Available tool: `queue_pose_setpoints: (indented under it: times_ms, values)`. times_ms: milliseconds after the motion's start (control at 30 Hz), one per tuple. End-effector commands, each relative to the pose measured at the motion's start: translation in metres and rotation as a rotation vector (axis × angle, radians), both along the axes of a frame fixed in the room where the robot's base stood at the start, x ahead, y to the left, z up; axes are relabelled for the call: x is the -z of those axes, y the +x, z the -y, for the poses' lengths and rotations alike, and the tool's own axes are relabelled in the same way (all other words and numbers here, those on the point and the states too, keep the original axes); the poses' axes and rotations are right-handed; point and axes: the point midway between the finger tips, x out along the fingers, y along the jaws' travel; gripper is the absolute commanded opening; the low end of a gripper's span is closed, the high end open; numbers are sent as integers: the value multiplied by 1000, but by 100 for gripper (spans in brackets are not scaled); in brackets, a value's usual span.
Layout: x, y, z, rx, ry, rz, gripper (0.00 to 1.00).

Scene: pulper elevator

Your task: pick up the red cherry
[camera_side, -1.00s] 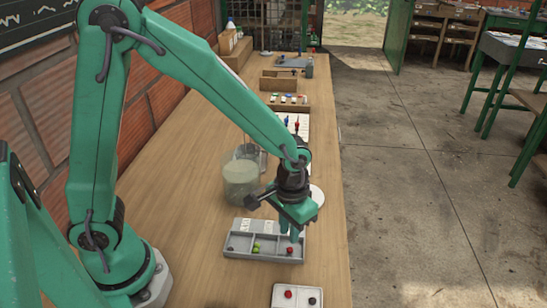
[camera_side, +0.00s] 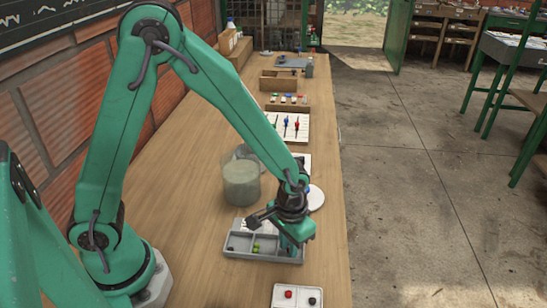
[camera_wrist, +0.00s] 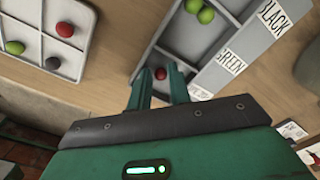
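The red cherry (camera_wrist: 160,73) lies in a compartment of the grey divided tray (camera_wrist: 192,47), seen in the wrist view. My gripper (camera_wrist: 158,79) has its two green fingers apart, one on each side of the cherry, with a small gap on both sides. The side view shows my gripper (camera_side: 291,250) lowered into the tray's right compartment, hiding the cherry there. Green cherries (camera_wrist: 201,11) lie in another compartment; they also show in the side view (camera_side: 256,248). The tray carries labels reading GREEN and BLACK.
A white tray (camera_wrist: 47,32) near the front edge of the table holds a red, a green and dark cherries in separate cells. A cloudy glass jar (camera_side: 241,183) stands behind the grey tray. A white round dish (camera_side: 316,198) sits behind my gripper.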

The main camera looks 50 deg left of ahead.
Motion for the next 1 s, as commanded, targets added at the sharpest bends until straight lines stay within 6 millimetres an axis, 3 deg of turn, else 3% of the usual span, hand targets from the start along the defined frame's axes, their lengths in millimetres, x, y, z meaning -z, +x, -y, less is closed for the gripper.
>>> queue_pose_setpoints:
  times_ms: [400,500,1000]
  values:
    - [0,0,0,0,0,0,20]
    - [0,0,0,0,0,0,0]
    - [0,0,0,0,0,0,0]
